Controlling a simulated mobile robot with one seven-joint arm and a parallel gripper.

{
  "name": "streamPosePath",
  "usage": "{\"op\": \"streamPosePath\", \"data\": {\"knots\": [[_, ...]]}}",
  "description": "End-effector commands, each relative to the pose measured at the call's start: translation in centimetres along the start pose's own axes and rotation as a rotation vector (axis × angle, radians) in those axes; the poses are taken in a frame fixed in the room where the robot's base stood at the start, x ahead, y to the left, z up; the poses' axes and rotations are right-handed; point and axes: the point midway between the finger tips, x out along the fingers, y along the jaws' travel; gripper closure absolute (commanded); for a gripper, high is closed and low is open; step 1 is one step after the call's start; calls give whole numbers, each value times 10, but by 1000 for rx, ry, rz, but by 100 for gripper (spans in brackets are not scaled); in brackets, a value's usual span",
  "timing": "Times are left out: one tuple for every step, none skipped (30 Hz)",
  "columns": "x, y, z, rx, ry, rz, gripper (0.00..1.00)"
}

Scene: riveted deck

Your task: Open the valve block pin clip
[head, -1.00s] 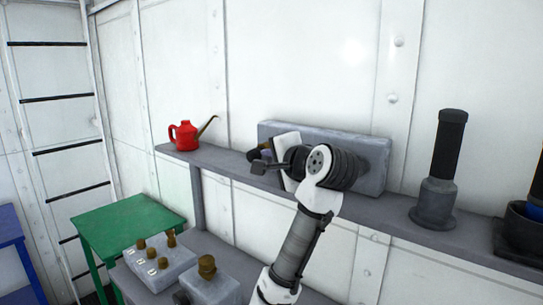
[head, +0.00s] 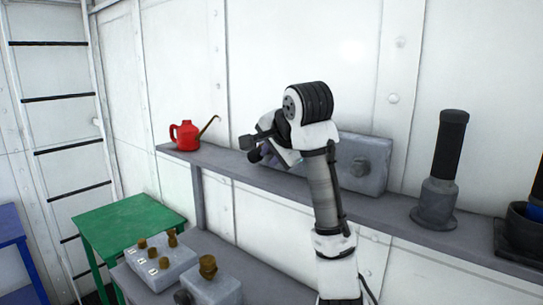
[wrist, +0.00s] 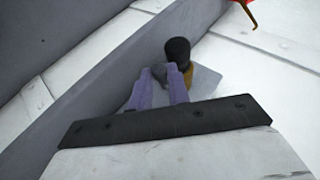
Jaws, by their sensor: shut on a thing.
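The valve block appears to be the grey block (head: 365,165) on the shelf against the wall, with a round boss on its face. My arm covers its left part. My gripper (head: 266,152) is at the block's left end, above the shelf. In the wrist view its purple fingers (wrist: 159,82) are shut on a small grey part, which appears to be the pin clip (wrist: 159,71). A black knob with a brass collar (wrist: 178,52) stands right beside the fingertips, in front of a pale grey surface. How far the clip is open cannot be told.
A red oil can (head: 185,136) stands on the shelf (head: 425,222) to the left. A dark cylinder (head: 445,160) on a grey base stands to the right. Below are fitting blocks with brass knobs (head: 160,262) and a green table (head: 130,222).

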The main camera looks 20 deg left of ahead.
Motion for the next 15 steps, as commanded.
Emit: {"op": "streamPosePath", "data": {"knots": [[0,1,0,-2,-1,7,100],[0,1,0,-3,-1,9,100],[0,0,0,-5,-2,11,100],[0,0,0,-5,-2,12,100],[0,0,0,-6,-2,13,100],[0,0,0,-6,-2,13,100],[0,0,0,-6,-3,13,100],[0,0,1,-6,-3,13,100],[0,0,1,-6,-3,13,100],[0,0,1,-6,-3,13,100],[0,0,1,-6,-3,13,100],[0,0,1,-6,-3,13,100],[0,0,1,-6,-3,12,100],[0,0,1,-6,-3,12,100],[0,0,1,-6,-3,12,80]]}}
